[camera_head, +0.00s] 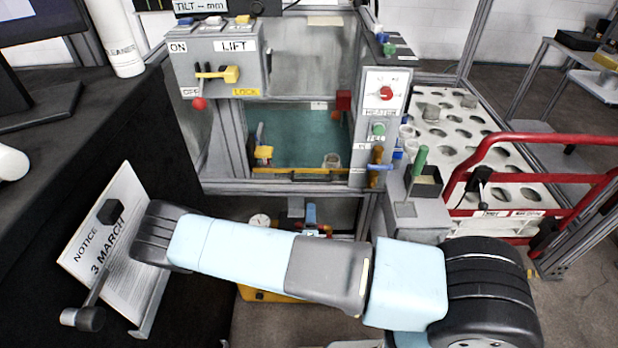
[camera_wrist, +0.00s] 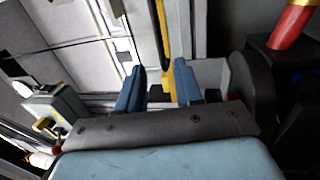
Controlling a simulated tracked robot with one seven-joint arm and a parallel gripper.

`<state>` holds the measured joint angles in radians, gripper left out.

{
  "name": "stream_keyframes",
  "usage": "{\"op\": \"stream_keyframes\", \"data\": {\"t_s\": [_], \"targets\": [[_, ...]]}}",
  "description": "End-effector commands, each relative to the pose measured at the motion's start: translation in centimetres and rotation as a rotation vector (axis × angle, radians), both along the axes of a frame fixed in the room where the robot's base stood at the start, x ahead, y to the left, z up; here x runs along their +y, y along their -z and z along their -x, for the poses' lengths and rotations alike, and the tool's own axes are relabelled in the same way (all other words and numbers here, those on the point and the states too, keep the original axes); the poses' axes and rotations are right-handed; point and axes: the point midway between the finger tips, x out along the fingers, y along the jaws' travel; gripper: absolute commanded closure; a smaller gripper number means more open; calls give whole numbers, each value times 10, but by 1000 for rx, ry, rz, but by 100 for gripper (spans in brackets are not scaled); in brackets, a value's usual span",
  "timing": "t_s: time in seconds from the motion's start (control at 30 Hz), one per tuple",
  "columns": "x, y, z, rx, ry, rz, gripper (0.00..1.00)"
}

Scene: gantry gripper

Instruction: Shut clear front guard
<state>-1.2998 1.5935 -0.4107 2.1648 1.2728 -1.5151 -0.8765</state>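The machine's front opening shows in the head view, with a teal interior behind it. The clear guard itself is hard to make out there, and I cannot tell how far it covers the opening. A yellow bar (camera_head: 300,171) runs across the bottom of the opening. In the wrist view, my gripper (camera_wrist: 158,85) has two blue fingers standing apart. A yellow strip (camera_wrist: 165,65) shows in the gap between them, closer to the right finger; I cannot tell whether it touches. My gripper is not clearly seen in the head view, where my arm crosses the foreground.
A control box (camera_head: 217,62) with a yellow lever and red knob is at upper left of the opening. A heater panel (camera_head: 384,100) stands at its right. A white perforated tray (camera_head: 467,130) and red rail (camera_head: 545,138) are further right. A notice board (camera_head: 105,240) stands left.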

Motion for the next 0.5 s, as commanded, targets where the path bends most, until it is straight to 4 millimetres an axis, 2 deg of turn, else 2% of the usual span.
{"op": "stream_keyframes", "data": {"t_s": [0.17, 0.5], "targets": [[2, -3, -15, -4, -7, 3, 65], [4, -14, -70, -3, -14, 1, 65]]}}
